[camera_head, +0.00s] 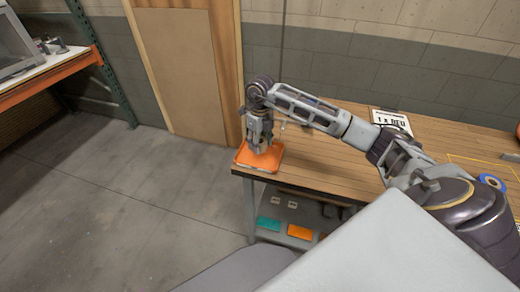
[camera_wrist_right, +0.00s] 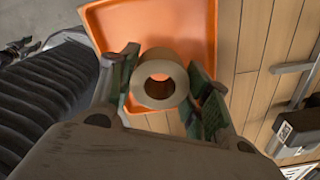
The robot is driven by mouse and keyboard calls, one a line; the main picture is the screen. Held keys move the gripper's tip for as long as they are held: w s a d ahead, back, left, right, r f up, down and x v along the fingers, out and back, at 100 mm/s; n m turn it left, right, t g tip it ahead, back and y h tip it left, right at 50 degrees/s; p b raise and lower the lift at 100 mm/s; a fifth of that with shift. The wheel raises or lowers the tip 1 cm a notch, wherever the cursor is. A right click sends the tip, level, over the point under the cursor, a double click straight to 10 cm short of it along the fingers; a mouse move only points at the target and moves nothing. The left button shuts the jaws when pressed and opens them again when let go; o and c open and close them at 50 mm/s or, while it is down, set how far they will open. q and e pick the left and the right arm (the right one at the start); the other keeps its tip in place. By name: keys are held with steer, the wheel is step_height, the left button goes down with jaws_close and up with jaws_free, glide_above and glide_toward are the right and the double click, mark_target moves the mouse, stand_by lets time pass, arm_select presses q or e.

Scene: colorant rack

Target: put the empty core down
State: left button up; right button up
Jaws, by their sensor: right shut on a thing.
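The empty core (camera_wrist_right: 182,78) is a brown cardboard ring with an open hole, seen in the right wrist view between the green pads of my right gripper (camera_wrist_right: 160,85). The gripper is shut on it. An orange tray (camera_wrist_right: 112,20) lies under and beyond the core. In the head view my right gripper (camera_head: 259,146) points down over the orange tray (camera_head: 270,165) at the left end of the wooden table. The core is hard to make out there. I cannot tell whether the core touches the tray floor. My left gripper is not in view.
The wooden table (camera_head: 335,160) has bare room right of the tray. A sign reading "1 x RED" (camera_head: 391,121) stands at its back, and a blue roll (camera_head: 491,182) lies at the right. A lower shelf holds a teal item (camera_head: 269,223) and an orange item (camera_head: 300,232).

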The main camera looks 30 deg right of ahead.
mark_target(260, 155)
steer(key=shift+f, duration=2)
steer(key=o, duration=0.8)
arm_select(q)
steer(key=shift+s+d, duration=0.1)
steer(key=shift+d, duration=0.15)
arm_select(e)
steer(key=shift+o, duration=0.2)
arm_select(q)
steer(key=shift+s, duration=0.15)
